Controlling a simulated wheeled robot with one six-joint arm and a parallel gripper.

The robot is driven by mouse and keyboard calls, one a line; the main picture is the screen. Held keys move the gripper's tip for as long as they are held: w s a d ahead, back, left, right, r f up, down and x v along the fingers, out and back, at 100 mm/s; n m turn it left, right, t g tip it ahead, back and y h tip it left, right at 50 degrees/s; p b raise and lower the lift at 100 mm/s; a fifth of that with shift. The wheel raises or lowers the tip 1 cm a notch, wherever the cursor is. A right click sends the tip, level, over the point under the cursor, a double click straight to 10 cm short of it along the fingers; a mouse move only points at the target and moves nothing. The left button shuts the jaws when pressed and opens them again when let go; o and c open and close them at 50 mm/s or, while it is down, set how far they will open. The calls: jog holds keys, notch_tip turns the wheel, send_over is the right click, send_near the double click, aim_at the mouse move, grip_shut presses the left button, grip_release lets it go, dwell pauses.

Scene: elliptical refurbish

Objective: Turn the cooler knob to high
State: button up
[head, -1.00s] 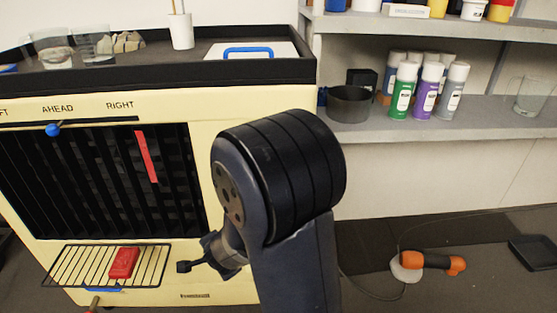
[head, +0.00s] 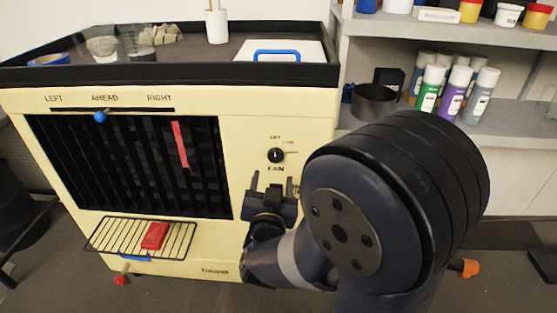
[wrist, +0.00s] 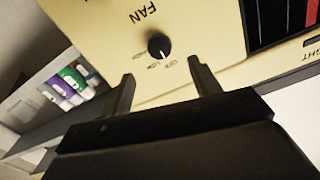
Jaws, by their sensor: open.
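The cooler (head: 235,125) is a cream cabinet with a dark louvred grille. Its black fan knob (head: 276,155) is on the front panel, right of the grille, above the word FAN. OFF and another small label are printed above and beside it; their full text is hard to read. The knob also shows in the wrist view (wrist: 158,46), with a white pointer mark. My gripper (head: 272,184) is open and empty, just below the knob in the head view. In the wrist view its two fingers (wrist: 163,82) stand either side of the knob's line, apart from it.
A blue slider (head: 100,117) sits under AHEAD. A wire rack (head: 104,236) with a red block (head: 154,236) juts from the cooler's lower front. A red-tipped tap (head: 120,281) is below. Shelves (head: 503,125) with spray cans stand at right.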

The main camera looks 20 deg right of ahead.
aim_at(275, 158)
jog(key=x, duration=0.8)
jog(key=shift+w+d+f+b, duration=0.1)
jog(key=shift+w+d+b, duration=0.05)
jog(key=shift+w+b, duration=0.2)
jog(key=shift+c, duration=0.5)
jog(key=c, duration=0.9)
